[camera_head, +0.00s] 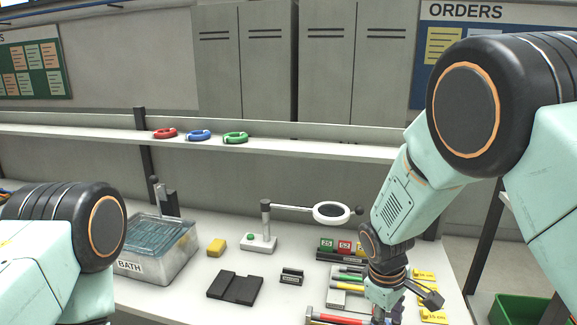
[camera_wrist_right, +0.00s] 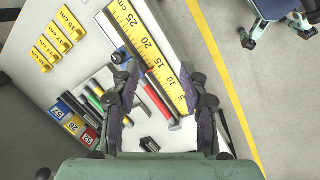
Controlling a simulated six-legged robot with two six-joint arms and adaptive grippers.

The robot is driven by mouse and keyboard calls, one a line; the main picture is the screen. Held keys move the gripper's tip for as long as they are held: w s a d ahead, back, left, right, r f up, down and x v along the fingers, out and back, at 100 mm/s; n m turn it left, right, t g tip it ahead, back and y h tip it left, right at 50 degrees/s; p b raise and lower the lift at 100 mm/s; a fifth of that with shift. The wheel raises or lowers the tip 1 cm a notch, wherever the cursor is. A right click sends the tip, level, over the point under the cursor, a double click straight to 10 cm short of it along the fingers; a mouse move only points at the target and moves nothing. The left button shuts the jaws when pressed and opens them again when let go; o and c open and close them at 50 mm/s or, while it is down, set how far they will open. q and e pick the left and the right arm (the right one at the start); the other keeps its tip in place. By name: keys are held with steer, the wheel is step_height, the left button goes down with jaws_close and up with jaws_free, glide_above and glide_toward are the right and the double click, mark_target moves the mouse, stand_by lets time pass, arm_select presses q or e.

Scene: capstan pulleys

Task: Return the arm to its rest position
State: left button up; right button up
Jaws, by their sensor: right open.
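My right arm comes in from the right in the head view, bent down over the right end of the workbench. Its gripper (camera_head: 404,303) is above the tools there. In the right wrist view the gripper (camera_wrist_right: 165,92) has its two dark fingers spread wide apart, with nothing held between them. Below and between the fingers lie a yellow ruler (camera_wrist_right: 143,38) and red-handled tools (camera_wrist_right: 157,84). My left arm shows only at the lower left of the head view; its gripper is outside the picture.
Red, blue (camera_head: 199,135) and green rings lie on the shelf. A green bin (camera_head: 520,309) stands lower right.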

steer(key=s+d+f+m+t+y+b, duration=0.1)
steer(key=s+f+m+b, duration=0.35)
steer(key=s+f, duration=0.6)
steer(key=s+d+f+m+t+y+b, duration=0.1)
steer(key=s+f+m+b, duration=0.2)
steer(key=s+f+b, duration=0.75)
steer(key=s+f+m+g+b, duration=0.1)
steer(key=s+f+g+b, duration=0.1)
steer(key=s+f, duration=0.9)
steer(key=shift+s+d+f+g+b, duration=0.3)
steer(key=shift+s+f, duration=0.1)
steer(key=shift+f, duration=0.1)
